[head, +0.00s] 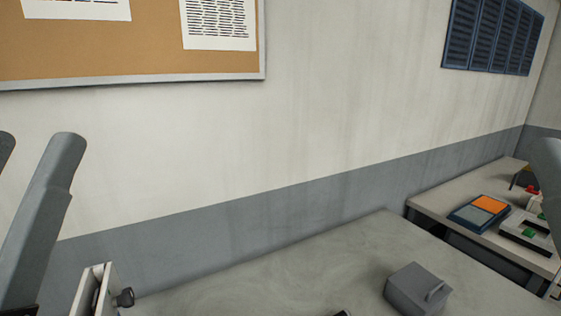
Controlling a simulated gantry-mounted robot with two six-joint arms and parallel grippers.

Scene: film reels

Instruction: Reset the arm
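Neither of my grippers shows in the head view. Grey links of my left arm (42,225) rise at the left edge, and their lower end runs out of the picture. A grey piece of my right arm (548,175) shows at the right edge. No film reel can be made out.
A grey table (250,285) spans the bottom, largely bare. On it are a grey box with a handle (410,290) and a pale upright device with a black knob (95,290). A side table (470,190) at right holds a blue-orange case (480,212) and other items.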

